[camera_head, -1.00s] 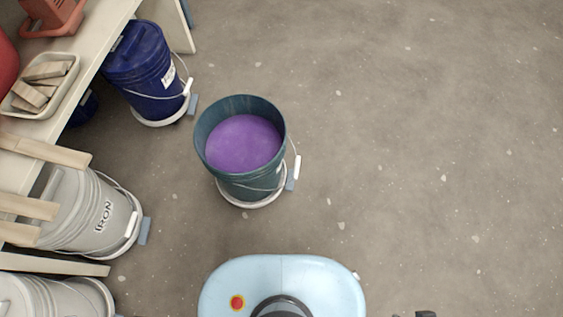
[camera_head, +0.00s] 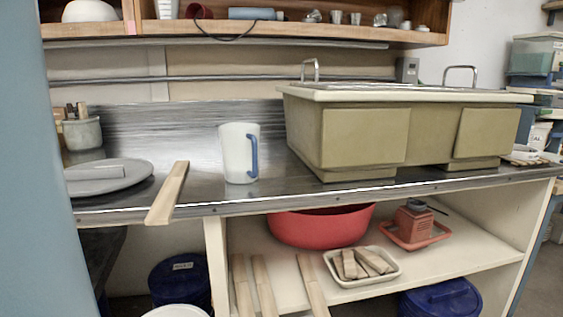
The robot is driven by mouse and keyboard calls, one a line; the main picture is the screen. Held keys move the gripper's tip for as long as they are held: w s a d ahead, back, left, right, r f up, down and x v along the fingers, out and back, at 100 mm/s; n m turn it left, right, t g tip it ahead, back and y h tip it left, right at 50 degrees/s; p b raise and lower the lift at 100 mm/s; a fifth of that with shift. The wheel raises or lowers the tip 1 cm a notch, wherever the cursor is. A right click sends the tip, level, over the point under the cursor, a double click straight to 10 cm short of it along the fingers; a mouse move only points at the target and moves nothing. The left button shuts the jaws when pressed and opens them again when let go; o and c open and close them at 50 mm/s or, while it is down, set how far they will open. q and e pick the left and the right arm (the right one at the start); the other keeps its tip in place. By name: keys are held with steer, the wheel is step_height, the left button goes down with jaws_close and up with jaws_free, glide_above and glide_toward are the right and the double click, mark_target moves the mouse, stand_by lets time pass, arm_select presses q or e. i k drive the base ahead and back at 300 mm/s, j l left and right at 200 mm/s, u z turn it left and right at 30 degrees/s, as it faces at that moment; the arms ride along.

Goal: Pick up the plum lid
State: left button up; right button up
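A round grey disc (camera_head: 135,168) with a flat bar-shaped handle on top lies on the dark counter (camera_head: 205,192) at the left. It looks like a bucket lid, but no plum colour or label shows on it. Its left side is cut off by a blue upright surface. No purple lid is in view. Neither of my grippers is in view.
A wooden stick (camera_head: 167,193) overhangs the counter's front edge beside the disc. A white pitcher (camera_head: 236,152) and a large sink (camera_head: 365,140) stand to the right. Below are a red bowl (camera_head: 318,226), a tray of wood blocks (camera_head: 384,280) and blue buckets (camera_head: 440,300).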

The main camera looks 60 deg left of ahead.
mark_target(100, 177)
steer(key=u, duration=2.95)
steer(key=z, duration=3.25)
steer(key=k+j+u, duration=0.35)
steer(key=j, duration=0.25)
steer(key=k+j+u, duration=0.2)
steer(key=j, duration=0.15)
